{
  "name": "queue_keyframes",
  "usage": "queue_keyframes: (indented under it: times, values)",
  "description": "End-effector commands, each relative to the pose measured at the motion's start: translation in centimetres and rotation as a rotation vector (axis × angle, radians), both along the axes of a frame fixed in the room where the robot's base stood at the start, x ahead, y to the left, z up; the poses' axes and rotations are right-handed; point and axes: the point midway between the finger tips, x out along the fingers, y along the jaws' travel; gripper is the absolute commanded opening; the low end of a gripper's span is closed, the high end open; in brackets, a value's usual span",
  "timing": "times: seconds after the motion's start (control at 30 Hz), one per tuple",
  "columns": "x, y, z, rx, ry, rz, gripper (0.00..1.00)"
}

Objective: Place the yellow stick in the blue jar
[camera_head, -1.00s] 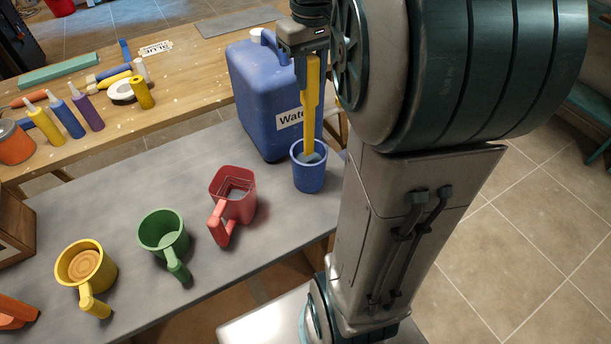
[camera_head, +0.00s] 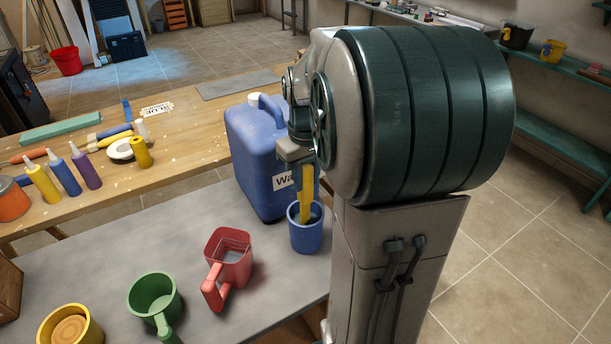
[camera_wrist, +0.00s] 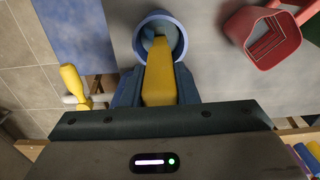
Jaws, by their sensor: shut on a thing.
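The yellow stick (camera_head: 306,198) is held upright in my gripper (camera_head: 303,170), with its lower end inside the mouth of the blue jar (camera_head: 306,234). My gripper is shut on the stick a little above the jar's rim. In the wrist view the stick (camera_wrist: 159,76) runs from between the fingers into the round opening of the jar (camera_wrist: 141,33). Whether the stick's tip touches the jar's bottom is hidden.
A blue water canister (camera_head: 252,150) stands just behind the jar. A red mug (camera_head: 228,262), a green mug (camera_head: 154,298) and a yellow mug (camera_head: 70,328) stand to the left on the grey table (camera_head: 200,225). A wooden table (camera_head: 190,122) with several bottles lies behind.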

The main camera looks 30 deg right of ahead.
Motion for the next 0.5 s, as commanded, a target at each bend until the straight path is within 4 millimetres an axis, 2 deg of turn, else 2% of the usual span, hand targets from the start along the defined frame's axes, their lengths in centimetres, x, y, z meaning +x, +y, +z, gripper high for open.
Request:
queue_keyframes:
  times: [0.1, 0.13, 0.2, 0.5]
  values:
    - [0.00, 0.00, -0.32, 0.000, 0.000, 0.000, 0.04]
    - [0.01, 0.00, -0.33, 0.000, 0.000, 0.000, 0.30]
    - [0.01, 0.00, -0.23, 0.000, 0.000, 0.000, 0.49]
    - [0.01, 0.00, -0.10, 0.000, 0.000, 0.000, 0.49]
